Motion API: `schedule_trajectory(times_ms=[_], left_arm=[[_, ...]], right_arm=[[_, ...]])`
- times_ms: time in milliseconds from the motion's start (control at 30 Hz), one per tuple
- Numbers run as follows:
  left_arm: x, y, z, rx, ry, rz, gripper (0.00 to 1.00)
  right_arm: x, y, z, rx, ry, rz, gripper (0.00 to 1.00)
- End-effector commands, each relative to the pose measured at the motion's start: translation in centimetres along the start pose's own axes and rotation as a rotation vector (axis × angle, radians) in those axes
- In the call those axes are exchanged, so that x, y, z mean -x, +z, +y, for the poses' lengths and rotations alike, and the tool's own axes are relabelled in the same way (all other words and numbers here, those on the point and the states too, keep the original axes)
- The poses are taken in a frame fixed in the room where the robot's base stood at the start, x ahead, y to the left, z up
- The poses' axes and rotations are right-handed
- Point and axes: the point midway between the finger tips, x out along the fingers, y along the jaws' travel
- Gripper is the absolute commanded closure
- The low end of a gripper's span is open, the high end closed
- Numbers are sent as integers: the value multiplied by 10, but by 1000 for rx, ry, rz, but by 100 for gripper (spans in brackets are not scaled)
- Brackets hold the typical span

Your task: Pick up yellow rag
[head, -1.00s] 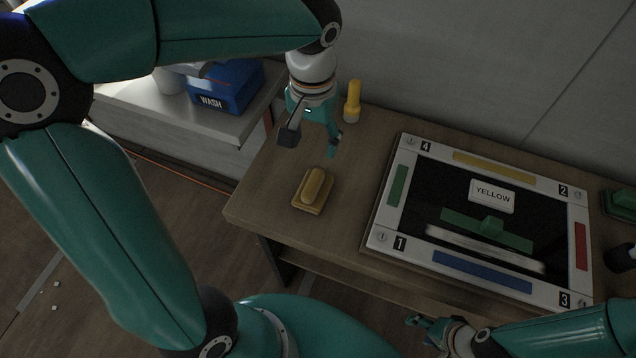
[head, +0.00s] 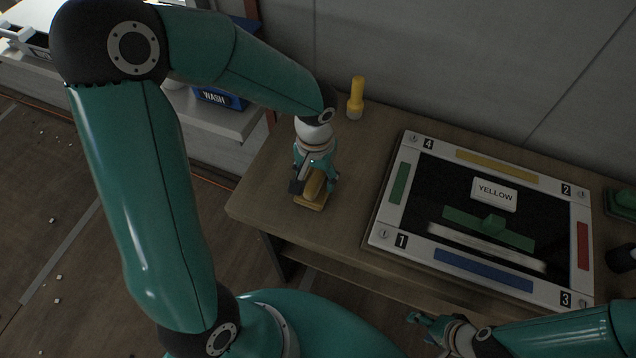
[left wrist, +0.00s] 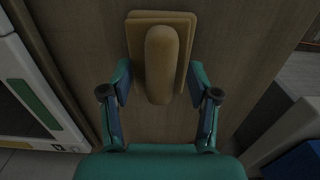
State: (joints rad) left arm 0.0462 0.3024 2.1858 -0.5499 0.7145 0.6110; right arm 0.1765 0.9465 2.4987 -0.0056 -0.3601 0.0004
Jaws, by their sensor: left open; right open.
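The yellow rag (head: 312,200) lies on the left part of the wooden table, as a flat folded pad with a rounded roll on top. My left gripper (head: 314,186) is low over it and hides part of it in the head view. In the left wrist view the rag (left wrist: 161,62) lies between the two spread fingers of my left gripper (left wrist: 160,88), with a visible gap to the left and right fingertips near its lower end. My right gripper (head: 432,325) is open and empty at the bottom of the head view, in front of the table.
A framed panel (head: 400,215) with coloured bars and a YELLOW card (head: 494,194) lies to the right on the table (head: 262,178). A yellow flashlight-like object (head: 356,98) stands behind the rag. A blue WASH box (head: 222,98) is on the side bench at left.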

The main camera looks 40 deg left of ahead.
Motion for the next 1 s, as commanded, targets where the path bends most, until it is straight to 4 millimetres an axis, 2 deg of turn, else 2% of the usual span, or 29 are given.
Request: schedule_trajectory(times_ms=[267,367,600,667,1000], left_arm=[[-6,0,0,-1,0,0,40],[-5,0,0,-1,0,0,53],[-5,0,0,-1,0,1,93],[-5,0,0,-1,0,1,100],[-3,0,0,-1,0,2,100]], right_arm=[[0,0,0,0,0,0,43],[0,0,0,0,0,0,43],[0,0,0,0,0,0,43],[0,0,0,0,0,0,43],[0,0,0,0,0,0,43]])
